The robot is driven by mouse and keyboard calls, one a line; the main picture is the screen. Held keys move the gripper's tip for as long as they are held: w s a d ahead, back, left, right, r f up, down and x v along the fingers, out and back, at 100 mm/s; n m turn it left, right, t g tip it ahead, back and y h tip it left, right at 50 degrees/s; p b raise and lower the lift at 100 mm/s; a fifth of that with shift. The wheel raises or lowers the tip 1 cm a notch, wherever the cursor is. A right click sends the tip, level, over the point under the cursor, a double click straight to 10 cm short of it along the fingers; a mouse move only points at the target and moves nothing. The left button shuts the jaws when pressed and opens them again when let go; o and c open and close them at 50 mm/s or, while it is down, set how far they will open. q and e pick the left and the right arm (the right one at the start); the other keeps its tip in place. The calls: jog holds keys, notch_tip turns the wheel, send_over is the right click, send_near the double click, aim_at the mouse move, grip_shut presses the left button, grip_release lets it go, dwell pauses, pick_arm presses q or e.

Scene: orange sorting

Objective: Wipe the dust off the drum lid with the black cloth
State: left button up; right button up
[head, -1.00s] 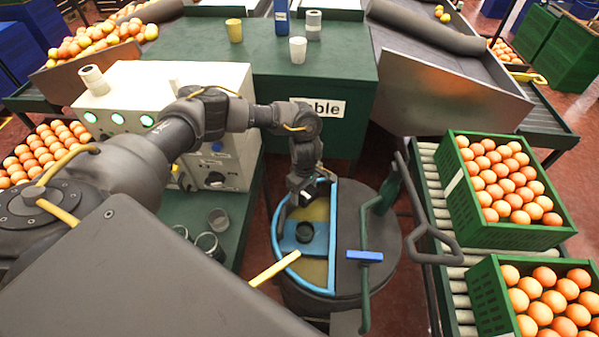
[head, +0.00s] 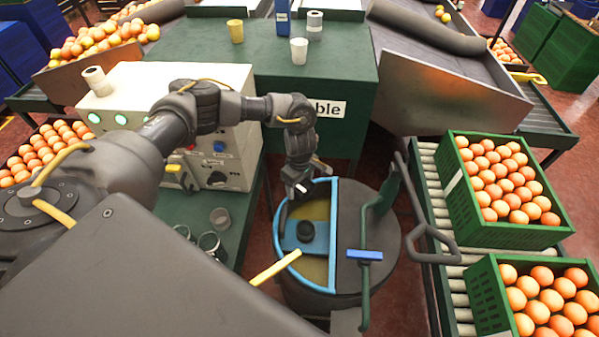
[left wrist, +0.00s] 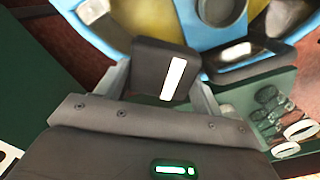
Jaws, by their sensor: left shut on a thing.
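The drum lid (head: 333,235) is at the lower middle of the head view. Its left half has a blue rim, yellowish areas (head: 314,270), and a blue crossbar with a dark knob (head: 305,231). Its right half is dark grey. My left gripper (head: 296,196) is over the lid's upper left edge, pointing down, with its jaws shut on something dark. I take this for the black cloth (head: 284,212), though its outline is hard to make out. My right gripper is out of view.
A green bench with glass jars (head: 210,242) is to the left.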

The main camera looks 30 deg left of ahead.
pick_arm(q)
jog(key=shift+r+p, duration=1.35)
jog(key=shift+r, duration=1.35)
